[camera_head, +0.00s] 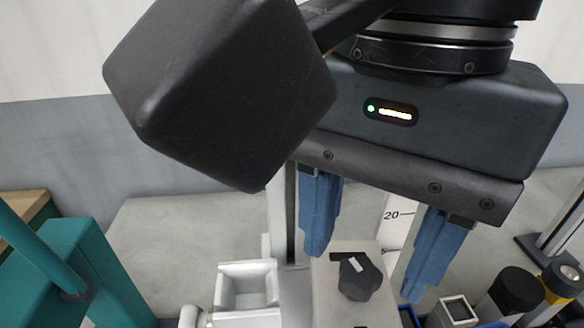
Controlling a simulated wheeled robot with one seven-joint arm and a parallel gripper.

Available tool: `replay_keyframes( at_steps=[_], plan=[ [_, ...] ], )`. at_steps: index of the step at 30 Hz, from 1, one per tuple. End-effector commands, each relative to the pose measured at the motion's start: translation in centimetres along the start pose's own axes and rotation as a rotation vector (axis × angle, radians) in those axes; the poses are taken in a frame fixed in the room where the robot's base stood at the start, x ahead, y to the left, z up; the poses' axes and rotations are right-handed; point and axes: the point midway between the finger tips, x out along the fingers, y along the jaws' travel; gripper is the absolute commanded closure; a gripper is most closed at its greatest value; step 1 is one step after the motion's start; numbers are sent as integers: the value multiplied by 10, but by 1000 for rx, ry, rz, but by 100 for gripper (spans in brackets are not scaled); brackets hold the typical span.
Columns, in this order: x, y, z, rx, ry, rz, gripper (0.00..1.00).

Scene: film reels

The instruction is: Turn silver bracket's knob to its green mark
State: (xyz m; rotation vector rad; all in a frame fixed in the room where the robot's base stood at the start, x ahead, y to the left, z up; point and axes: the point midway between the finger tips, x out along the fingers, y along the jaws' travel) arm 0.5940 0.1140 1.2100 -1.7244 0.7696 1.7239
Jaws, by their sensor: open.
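A black knob (358,285) with a small white mark on it sits on a pale grey block (328,290), low in the middle of the head view. The block seems to be part of the silver bracket, but its lower part is cut off by the frame. I see no green mark. My gripper (366,268) is open above the knob, its blue fingers apart. In the picture, the left finger is above and left of the knob and the right finger is to its right. I see no contact, and the height gap is hard to judge.
A white open box (247,288) stands left of the block. A teal frame (85,270) fills the lower left. A strip marked 20 (396,218) shows behind my fingers. Black and yellow cylinders (561,283) stand at the lower right. The grey surface behind looks bare at left.

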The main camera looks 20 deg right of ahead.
Motion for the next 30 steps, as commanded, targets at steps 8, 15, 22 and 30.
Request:
replay_keyframes(
  at_steps=[8, 15, 22, 30],
  plan=[
    [16, 0, 0, 0, -1, 0, 43],
    [16, 0, 0, 1, -1, 0, 47],
    [16, 0, 0, 1, -1, 0, 69],
    [16, 0, 0, 1, -1, 0, 95]
  ],
)
